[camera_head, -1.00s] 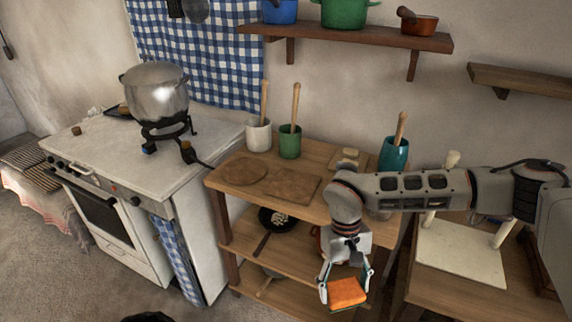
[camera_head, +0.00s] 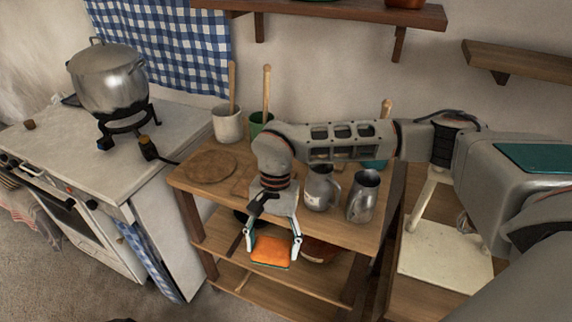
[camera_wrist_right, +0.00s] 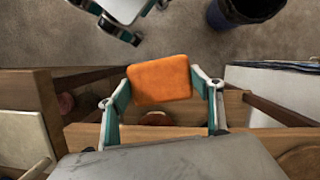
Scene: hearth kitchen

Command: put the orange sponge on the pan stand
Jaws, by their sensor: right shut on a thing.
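The orange sponge (camera_head: 271,251) is held between the two fingers of my right gripper (camera_head: 271,247). In the right wrist view the sponge (camera_wrist_right: 159,80) sits flat between the teal finger pads. The wooden shelf unit with pans, which I take as the pan stand (camera_head: 222,236), stands behind the gripper. The sponge shows below its top board's front edge, in front of the middle shelf; I cannot tell whether it touches the shelf. A white and teal part at the top of the wrist view may be my left gripper (camera_wrist_right: 128,15); its state is unclear.
Steel jugs (camera_head: 363,195), a round board (camera_head: 209,166) and a white pot (camera_head: 227,124) stand on the top board. A brown pan (camera_head: 318,250) lies on the middle shelf, close right of the gripper.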

